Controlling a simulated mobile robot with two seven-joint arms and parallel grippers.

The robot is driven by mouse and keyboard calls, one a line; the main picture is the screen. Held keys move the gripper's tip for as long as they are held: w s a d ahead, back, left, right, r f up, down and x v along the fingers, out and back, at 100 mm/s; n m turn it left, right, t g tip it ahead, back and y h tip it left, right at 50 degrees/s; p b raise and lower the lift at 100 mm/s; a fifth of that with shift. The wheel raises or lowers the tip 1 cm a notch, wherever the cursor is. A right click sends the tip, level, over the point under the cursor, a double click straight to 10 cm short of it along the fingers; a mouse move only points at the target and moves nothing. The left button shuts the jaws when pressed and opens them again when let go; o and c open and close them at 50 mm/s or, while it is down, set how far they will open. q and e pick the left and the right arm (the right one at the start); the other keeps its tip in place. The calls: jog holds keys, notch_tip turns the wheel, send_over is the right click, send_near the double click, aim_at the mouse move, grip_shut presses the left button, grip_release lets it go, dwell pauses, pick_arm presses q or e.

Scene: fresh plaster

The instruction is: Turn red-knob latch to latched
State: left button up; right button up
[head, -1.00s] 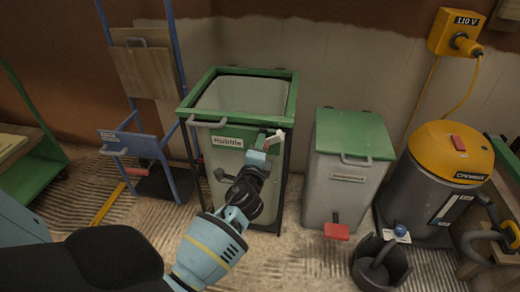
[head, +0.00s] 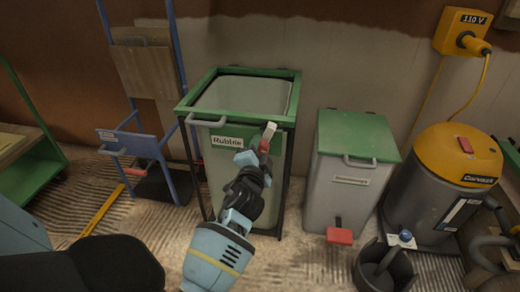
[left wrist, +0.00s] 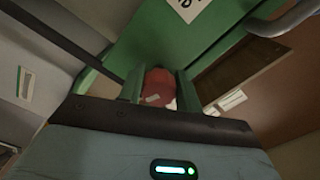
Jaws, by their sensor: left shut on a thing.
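The red knob (head: 263,147) of the latch sits near the top right of the front of the green-framed Rubble bin (head: 217,165). The pale latch lever (head: 269,131) points up and slightly right from the knob. My left gripper (head: 257,155) reaches up to it from below and is shut on the red knob. In the left wrist view the knob (left wrist: 158,86) lies between the two fingers (left wrist: 160,92), which partly cover it. Whether the lever meets a catch cannot be made out. My right gripper is not in view.
A grey bin with a green lid (head: 352,135) and red pedal stands to the right. Beyond it are a yellow-topped vacuum (head: 455,150) and a black bucket (head: 383,270). A blue trolley (head: 150,145) stands to the left. Ribbed floor shows between them.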

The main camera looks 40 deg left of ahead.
pick_arm(q)
jog(key=shift+w+d+n, duration=0.1)
jog(key=shift+d+n, duration=0.2)
jog(key=shift+n, duration=0.6)
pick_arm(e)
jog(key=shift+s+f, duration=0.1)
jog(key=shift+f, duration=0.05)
pick_arm(q)
jog(key=shift+n, duration=0.6)
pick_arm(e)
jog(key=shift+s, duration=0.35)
pick_arm(q)
jog(key=shift+r, duration=0.1)
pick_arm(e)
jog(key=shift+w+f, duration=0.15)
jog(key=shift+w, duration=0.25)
pick_arm(q)
jog(key=o, duration=0.8)
jog(key=shift+o, duration=0.8)
jog(key=shift+a, duration=0.1)
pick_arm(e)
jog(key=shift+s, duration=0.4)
